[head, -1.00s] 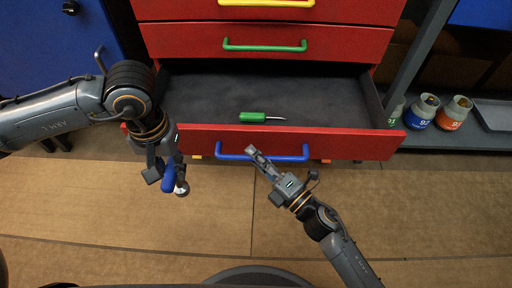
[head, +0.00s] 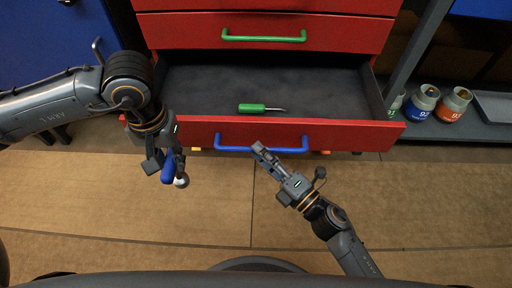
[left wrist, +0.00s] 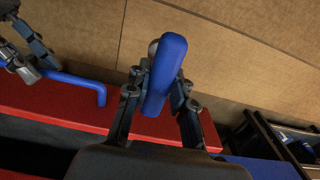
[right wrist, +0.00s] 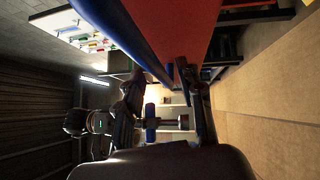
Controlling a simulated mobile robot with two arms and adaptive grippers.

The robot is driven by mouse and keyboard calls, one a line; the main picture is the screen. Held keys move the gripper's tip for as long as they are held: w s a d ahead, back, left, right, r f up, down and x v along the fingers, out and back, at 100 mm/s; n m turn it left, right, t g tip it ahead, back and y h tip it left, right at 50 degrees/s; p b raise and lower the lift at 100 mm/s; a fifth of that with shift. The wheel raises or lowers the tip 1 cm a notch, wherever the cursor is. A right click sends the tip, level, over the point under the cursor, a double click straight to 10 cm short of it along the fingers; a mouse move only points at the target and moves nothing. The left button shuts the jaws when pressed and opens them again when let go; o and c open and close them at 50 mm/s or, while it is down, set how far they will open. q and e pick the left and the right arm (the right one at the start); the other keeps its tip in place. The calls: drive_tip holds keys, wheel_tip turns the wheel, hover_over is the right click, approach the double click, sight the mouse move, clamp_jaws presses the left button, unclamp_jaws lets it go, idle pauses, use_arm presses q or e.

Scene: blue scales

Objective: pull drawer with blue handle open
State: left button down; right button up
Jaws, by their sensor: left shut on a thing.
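The red drawer with the blue handle (head: 290,150) stands open in the head view, its dark inside showing. A screwdriver with a green grip (head: 252,108) lies in it. My right gripper (head: 260,148) is at the middle of the handle, its fingers seeming apart. In the right wrist view the blue handle (right wrist: 135,48) runs toward the gap between the fingers; contact cannot be told. My left gripper (head: 166,160) is shut on a blue object (left wrist: 165,75) with a silvery round end, held in front of the drawer's left end. The handle also shows in the left wrist view (left wrist: 85,82).
A drawer with a green handle (head: 264,36) is shut above. Several small canisters, one blue (head: 421,103) and one orange (head: 453,105), stand on a shelf at right. A blue cabinet (head: 40,50) is at left. The brown floor (head: 215,220) in front is clear.

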drive_tip(key=v, duration=0.9)
drive_tip(key=shift+d, duration=0.15)
